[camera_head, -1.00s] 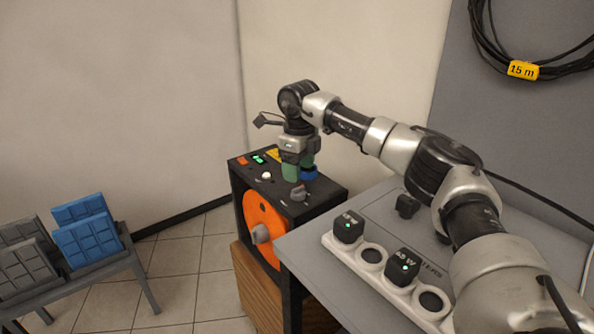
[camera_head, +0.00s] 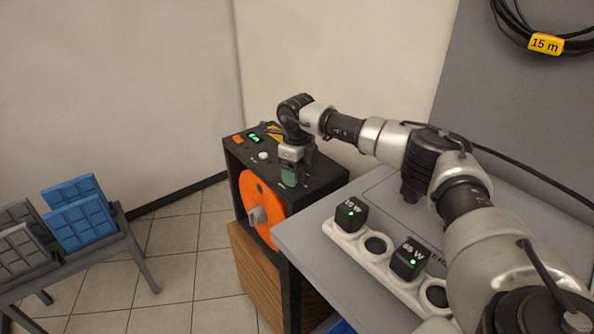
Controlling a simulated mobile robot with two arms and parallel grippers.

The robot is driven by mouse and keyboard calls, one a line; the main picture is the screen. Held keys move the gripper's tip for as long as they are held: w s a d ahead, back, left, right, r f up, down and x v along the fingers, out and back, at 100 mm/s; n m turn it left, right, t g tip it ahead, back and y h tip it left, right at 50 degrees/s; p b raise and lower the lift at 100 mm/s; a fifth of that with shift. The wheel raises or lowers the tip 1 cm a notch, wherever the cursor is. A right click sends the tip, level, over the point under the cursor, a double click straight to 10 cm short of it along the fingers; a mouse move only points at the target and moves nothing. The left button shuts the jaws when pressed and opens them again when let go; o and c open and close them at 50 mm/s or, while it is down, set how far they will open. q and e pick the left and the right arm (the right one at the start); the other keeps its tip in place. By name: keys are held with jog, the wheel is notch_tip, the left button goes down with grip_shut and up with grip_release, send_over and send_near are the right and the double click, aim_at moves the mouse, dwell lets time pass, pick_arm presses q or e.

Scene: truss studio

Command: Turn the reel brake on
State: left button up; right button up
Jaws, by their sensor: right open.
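The reel unit is a black box (camera_head: 325,172) with an orange reel (camera_head: 258,192) and a grey hub on its front. Its top holds an orange button (camera_head: 238,139), a green-lit display (camera_head: 254,138) and a white round knob (camera_head: 263,155). My right gripper (camera_head: 289,180) points down over the front part of this top, with green on its fingers. It is open; I cannot tell whether it touches anything. The grey knob and blue part of the top are hidden behind the gripper. I cannot tell which control is the brake. My left gripper is out of view.
A grey table (camera_head: 296,235) at right carries a white socket strip (camera_head: 343,239) with black plugs (camera_head: 351,214). A rack at left holds blue panels (camera_head: 80,222) and grey ones. A black cable coil (camera_head: 515,30) hangs on the grey panel. Tiled floor lies between.

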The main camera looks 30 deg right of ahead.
jog(key=shift+f, duration=0.25)
jog(key=shift+c, duration=0.3)
jog(key=c, duration=0.8)
jog(key=shift+r, duration=0.1)
jog(key=shift+c, duration=0.2)
